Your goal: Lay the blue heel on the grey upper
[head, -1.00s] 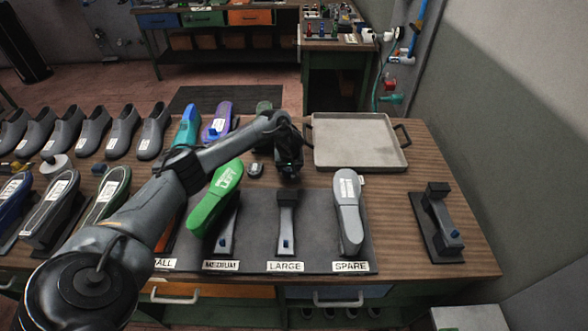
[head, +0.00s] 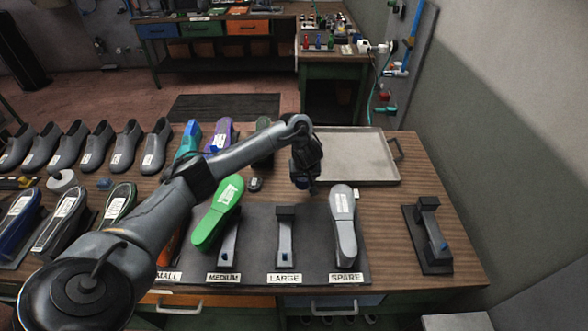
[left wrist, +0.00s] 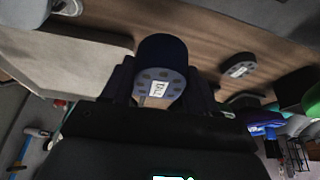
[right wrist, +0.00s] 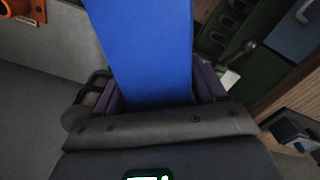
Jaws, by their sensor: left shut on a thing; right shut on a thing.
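My left gripper (head: 305,184) is above the table, behind the mat's LARGE and SPARE places. In the left wrist view it is shut on a dark blue, round-ended heel (left wrist: 163,68) with a white label. The heel is hard to make out in the head view. A grey upper (head: 344,215) with a white label lies on the SPARE stand, to the right and in front of my left gripper. My right gripper (right wrist: 155,105) is shut on a long bright blue thing (right wrist: 145,45), seen only in the right wrist view; its far end is cut off.
A green upper (head: 217,212) lies on the MEDIUM stand; the LARGE stand (head: 285,235) is bare. A grey tray (head: 358,158) stands behind. Another stand (head: 430,235) is at right. A small dark block (head: 255,184) lies left of my left gripper. Several grey shoes stand at left.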

